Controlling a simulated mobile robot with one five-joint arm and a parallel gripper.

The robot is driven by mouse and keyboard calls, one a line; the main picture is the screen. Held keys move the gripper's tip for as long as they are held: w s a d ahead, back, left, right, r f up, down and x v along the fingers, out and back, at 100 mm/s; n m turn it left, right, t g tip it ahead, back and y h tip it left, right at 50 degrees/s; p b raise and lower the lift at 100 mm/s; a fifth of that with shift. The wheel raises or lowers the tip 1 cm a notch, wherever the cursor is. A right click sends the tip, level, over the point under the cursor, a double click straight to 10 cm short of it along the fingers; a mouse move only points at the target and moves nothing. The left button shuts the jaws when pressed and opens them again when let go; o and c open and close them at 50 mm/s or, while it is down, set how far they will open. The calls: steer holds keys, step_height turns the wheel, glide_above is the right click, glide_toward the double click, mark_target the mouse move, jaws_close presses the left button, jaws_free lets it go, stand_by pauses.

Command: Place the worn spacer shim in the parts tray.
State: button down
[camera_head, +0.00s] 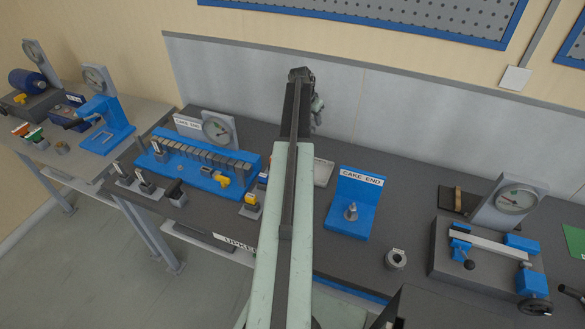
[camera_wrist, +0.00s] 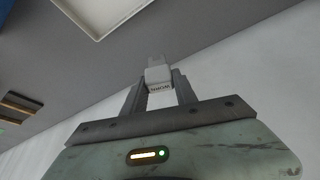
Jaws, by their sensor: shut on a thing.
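My gripper (camera_wrist: 159,88) is shut on a small pale grey block, the worn spacer shim (camera_wrist: 158,74), in the wrist view. The shim sits between the fingertips and bears a small dark label, hard to read. A shallow pale tray with a white rim, apparently the parts tray (camera_wrist: 124,23), shows at the top of the wrist view, apart from the shim. In the head view the tray (camera_head: 323,173) lies on the dark bench, just right of my arm, which hides its left part. The shim is not discernible in the head view.
A blue "CAKE END" stand (camera_head: 358,198) is right of the tray. A blue rack (camera_head: 205,170) with a row of grey blocks is to the left. A dial gauge and clamp fixture (camera_head: 487,262) stands farther right. A grey wall panel (camera_head: 420,130) rises behind the bench.

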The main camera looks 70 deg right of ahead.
steer(key=shift+a, duration=0.3)
steer(key=s+a+f+m+b, duration=0.1)
steer(key=s+a, duration=0.3)
steer(key=a, duration=0.7)
step_height(320, 180, down, 11)
steer(key=b, duration=1)
steer(key=shift+s+r+b, duration=0.1)
steer(key=shift+r+b, duration=0.1)
steer(key=shift+b, duration=0.15)
steer(key=c, duration=1)
jaws_free()
steer(key=shift+r, duration=0.1)
steer(key=shift+o, duration=0.2)
steer(key=p+v, duration=1.1)
steer(key=v, duration=0.1)
steer(key=shift+r+p, duration=0.25)
steer(key=shift+p, duration=0.1)
